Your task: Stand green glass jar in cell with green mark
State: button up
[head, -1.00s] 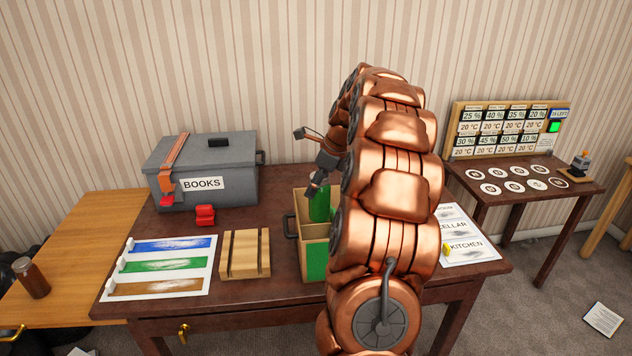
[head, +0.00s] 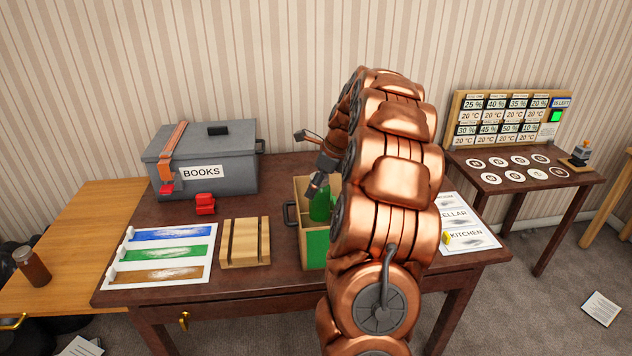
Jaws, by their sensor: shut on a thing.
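The green glass jar (head: 320,208) is upright in the far part of a wooden box with cells (head: 303,255), partly hidden by the box and my arm. My gripper (head: 317,187) points down and is shut on the jar's upper part. A green mark (head: 317,247) shows at the near part of the box, apart from the jar in the picture. My arm covers the right side of the box, so its other cells are hidden. I cannot tell whether the jar touches the box floor.
A slatted wooden block (head: 245,242), a colour-striped sheet (head: 160,256), a red object (head: 205,204) and a grey BOOKS box (head: 212,170) stand left of the cells. A label sheet (head: 462,222) lies right of my arm. A brown jar (head: 34,267) is far left.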

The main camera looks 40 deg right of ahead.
aim_at(316, 213)
jog(key=shift+f+b, duration=0.55)
jog(key=shift+f, duration=4.35)
jog(key=shift+f, duration=0.1)
jog(key=o, duration=1.1)
jog(key=shift+o, duration=0.2)
jog(key=shift+r+p, duration=3.15)
jog(key=shift+r, duration=2.85)
